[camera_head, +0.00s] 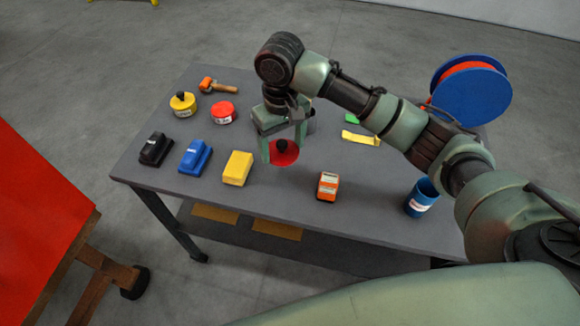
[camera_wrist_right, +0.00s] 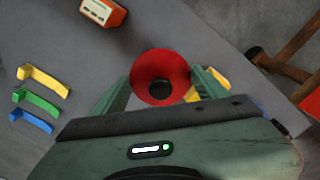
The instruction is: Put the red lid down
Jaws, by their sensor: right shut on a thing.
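The red lid (camera_head: 290,158), a round disc with a dark knob, hangs between the fingers of my right gripper (camera_head: 283,150) in the head view. The right gripper is shut on it and holds it over the middle of the grey table (camera_head: 270,205). In the right wrist view the red lid (camera_wrist_right: 148,68) shows between the two green fingers of the right gripper (camera_wrist_right: 160,88). The gap between lid and table is hard to judge. A red tin (camera_head: 223,114) stands on the table to the left, beside a yellow tin (camera_head: 183,104) with a black knob. My left gripper is out of view.
Black (camera_head: 156,149), blue (camera_head: 195,156) and yellow (camera_head: 237,168) blocks stand left of the lid. An orange device (camera_head: 328,187) and blue cup (camera_head: 421,198) stand to the right. A blue reel (camera_head: 470,95) is at the far right. Table between yellow block and orange device looks clear.

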